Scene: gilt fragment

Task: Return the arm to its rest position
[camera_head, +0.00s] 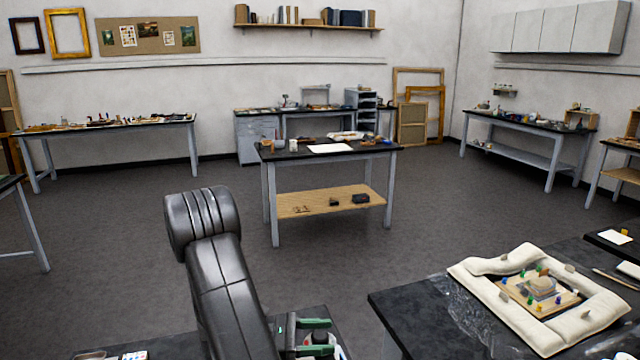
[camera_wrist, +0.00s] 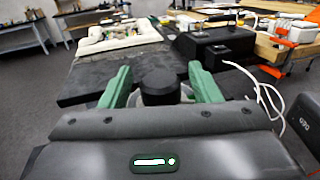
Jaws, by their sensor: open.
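My arm (camera_head: 222,285) rises from the bottom edge in the head view, left of centre, as a thick black link bent at a rounded joint. My gripper (camera_head: 316,337) shows low in the head view, just right of that link, with its green fingers partly cut off or hidden. In the wrist view my gripper (camera_wrist: 160,68) has its two green fingers spread apart. A black round part lies between or beyond them; I cannot tell whether they touch it. I see no object gripped.
A black worktable (camera_head: 420,305) at lower right bears a white padded cushion ring (camera_head: 477,287) around a small board with coloured pegs. A central table (camera_head: 285,153) stands ahead. Grey floor (camera_head: 120,240) is clear between the tables. White cables (camera_wrist: 262,95) hang right of the gripper in the wrist view.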

